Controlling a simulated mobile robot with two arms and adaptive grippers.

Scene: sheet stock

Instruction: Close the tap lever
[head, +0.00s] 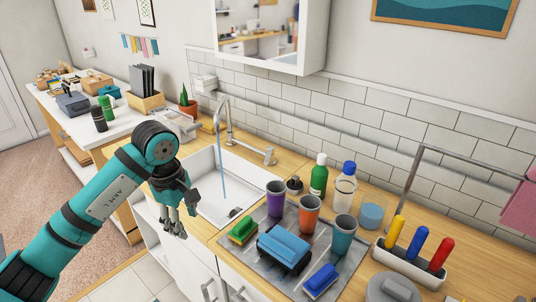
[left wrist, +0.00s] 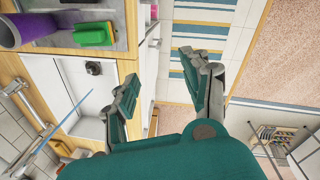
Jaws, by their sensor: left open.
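The chrome tap (head: 227,122) stands behind the white sink (head: 206,170). A blue stream of water (head: 221,165) falls from its spout into the basin. The tap lever (head: 262,153) is a grey handle on the counter to the right of the spout. My left gripper (head: 174,226) hangs at the front left of the sink, well apart from the lever, with its fingers pointing down. In the left wrist view the gripper (left wrist: 158,72) is open and empty, and the water stream (left wrist: 62,122) shows at the left beside the sink. My right gripper is out of view.
A grey mat (head: 262,262) right of the sink holds several cups, brushes and sponges. A green bottle (head: 319,176) and a white bottle (head: 344,188) stand behind it. A mirror cabinet hangs above.

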